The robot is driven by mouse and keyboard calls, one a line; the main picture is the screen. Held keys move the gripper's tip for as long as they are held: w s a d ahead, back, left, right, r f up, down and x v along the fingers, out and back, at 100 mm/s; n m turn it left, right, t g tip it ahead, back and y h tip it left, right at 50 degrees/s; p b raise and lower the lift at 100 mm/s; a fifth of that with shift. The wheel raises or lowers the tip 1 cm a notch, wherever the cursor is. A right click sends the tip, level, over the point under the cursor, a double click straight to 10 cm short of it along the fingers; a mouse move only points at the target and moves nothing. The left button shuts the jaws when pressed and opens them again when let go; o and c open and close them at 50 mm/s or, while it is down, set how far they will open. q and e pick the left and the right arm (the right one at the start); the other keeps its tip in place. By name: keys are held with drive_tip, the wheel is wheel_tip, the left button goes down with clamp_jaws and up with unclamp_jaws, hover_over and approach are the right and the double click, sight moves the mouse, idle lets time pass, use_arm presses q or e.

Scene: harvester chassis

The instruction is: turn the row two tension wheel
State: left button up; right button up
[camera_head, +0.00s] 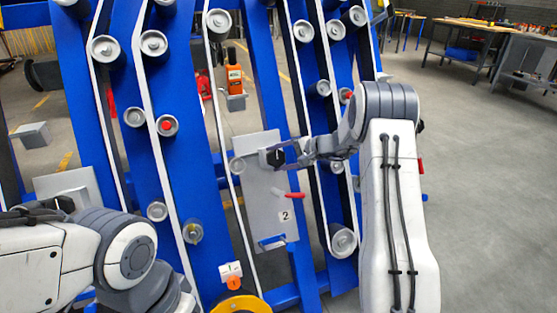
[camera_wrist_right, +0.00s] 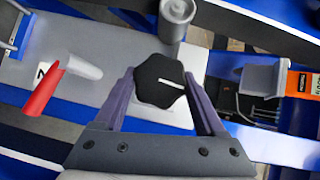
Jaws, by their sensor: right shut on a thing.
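The row two tension wheel (camera_wrist_right: 160,82) is a black lobed knob with a white line on its face. It sits on a light grey plate (camera_head: 262,215) marked "2". My right gripper (camera_head: 281,154) reaches in from the right to the wheel. In the right wrist view, its two dark fingers (camera_wrist_right: 158,90) stand on either side of the wheel and are shut on it. The white line lies nearly level in that view. In the head view the wheel is a small dark shape at the fingertips. My left arm shows at the lower left; its gripper cannot be made out.
A red-tipped lever (camera_head: 293,195) sticks out of the plate below the wheel. A grey roller (camera_wrist_right: 175,18) is close by the wheel. Blue uprights with white belts and several rollers surround the plate. An orange device (camera_head: 234,78) hangs behind. Open floor lies to the right.

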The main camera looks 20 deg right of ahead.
drive_tip(key=o, duration=1.3)
drive_tip(key=shift+s+d+r, duration=0.1)
drive_tip(key=p+v, duration=0.1)
drive_tip(key=v, duration=0.9)
drive_tip(key=shift+s+d, duration=0.1)
